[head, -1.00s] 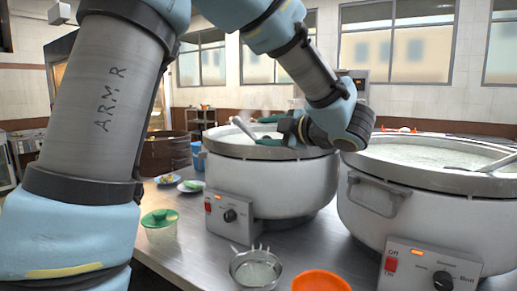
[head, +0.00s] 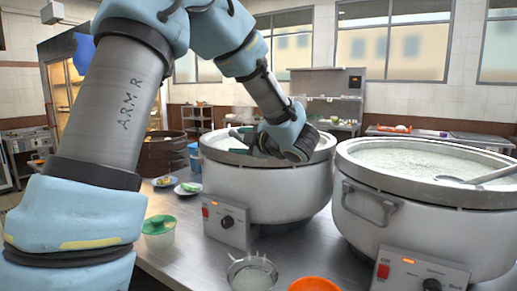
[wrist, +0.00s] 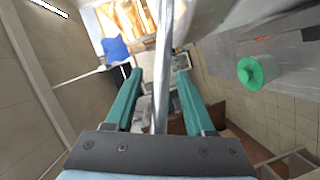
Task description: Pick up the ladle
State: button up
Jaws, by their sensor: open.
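My gripper (head: 241,141) is over the left stockpot (head: 268,190), close to its rim, with its teal fingers spread. In the wrist view, the long grey metal handle of a ladle (wrist: 161,55) runs between the two open fingers (wrist: 156,82). The fingers appear apart from the handle on both sides. In the head view my wrist and gripper hide most of this ladle, and its bowl cannot be seen. A second ladle (head: 485,177) rests in the right stockpot (head: 425,205), its handle over the rim.
A green-lidded container (head: 159,231), small plates (head: 187,188), a metal strainer (head: 251,274) and an orange bowl (head: 314,285) stand on the steel counter (head: 205,265) around the pots. The two pots stand close together.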

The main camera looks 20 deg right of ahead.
jog(key=shift+c, duration=0.3)
grip_shut()
dwell(1.1)
